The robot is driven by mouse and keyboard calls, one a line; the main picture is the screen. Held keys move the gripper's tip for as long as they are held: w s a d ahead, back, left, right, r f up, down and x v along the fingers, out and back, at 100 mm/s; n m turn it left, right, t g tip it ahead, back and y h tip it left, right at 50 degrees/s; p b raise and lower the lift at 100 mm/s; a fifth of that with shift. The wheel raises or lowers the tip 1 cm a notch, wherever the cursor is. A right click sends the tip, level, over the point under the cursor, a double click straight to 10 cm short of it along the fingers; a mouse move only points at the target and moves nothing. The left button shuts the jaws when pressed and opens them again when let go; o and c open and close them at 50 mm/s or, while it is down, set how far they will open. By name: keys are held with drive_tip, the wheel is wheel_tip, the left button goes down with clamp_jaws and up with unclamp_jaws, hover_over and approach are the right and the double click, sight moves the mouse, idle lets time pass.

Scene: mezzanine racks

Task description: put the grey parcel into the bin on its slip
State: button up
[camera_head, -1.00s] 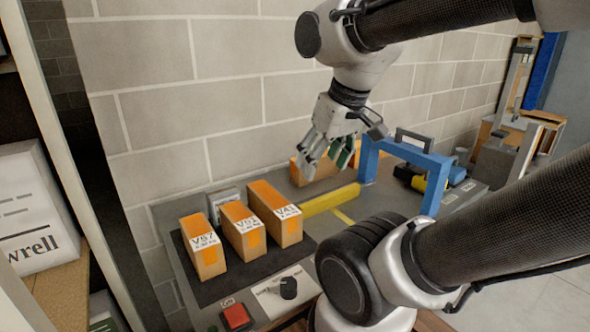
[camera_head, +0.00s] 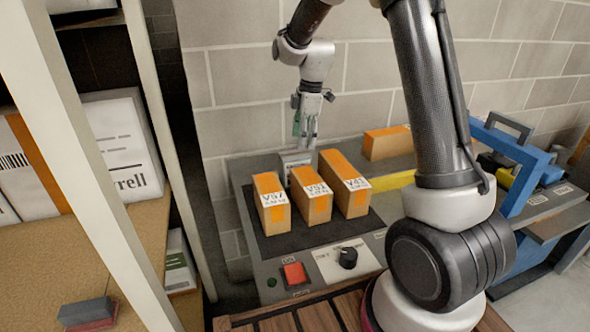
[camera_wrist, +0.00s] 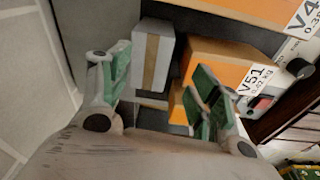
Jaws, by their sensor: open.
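The grey parcel (camera_head: 294,158) stands on the grey work surface, behind the orange-topped boxes and partly hidden by them. In the wrist view the grey parcel (camera_wrist: 153,50) has a tan strip of tape down it. My gripper (camera_head: 304,140) points down just above and behind the parcel. In the wrist view my gripper (camera_wrist: 160,78) has its fingers spread, with the parcel seen between and beyond them and nothing held. I cannot make out a bin or readable slip on the parcel.
Orange-topped boxes V57 (camera_head: 271,205), V51 (camera_head: 312,196) and one V4-something (camera_head: 345,186) stand close in front. Another orange-topped box (camera_head: 387,142) lies behind, to the right. A red button (camera_head: 294,273), black knob (camera_head: 347,257), blue frame (camera_head: 520,165) and left rack shelf (camera_head: 120,235) surround the area.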

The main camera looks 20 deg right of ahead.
sight(297, 153)
drive_tip(key=shift+n, duration=0.7)
drive_tip(key=f, duration=0.1)
drive_tip(key=w+f, duration=0.1)
drive_tip(key=w+a+f, duration=0.1)
drive_tip(key=f, duration=0.1)
drive_tip(key=shift+s+a+f, duration=0.1)
drive_tip(key=shift+a+f, duration=0.1)
drive_tip(key=shift+f, duration=1)
drive_tip(key=shift+s+a+f, duration=0.1)
drive_tip(key=shift+a+f, duration=0.1)
drive_tip(key=shift+f, duration=0.95)
drive_tip(key=shift+a+f, duration=0.2)
drive_tip(key=shift+f, duration=1)
drive_tip(key=shift+f, duration=0.25)
drive_tip(key=shift+r, duration=0.1)
drive_tip(key=c, duration=1.1)
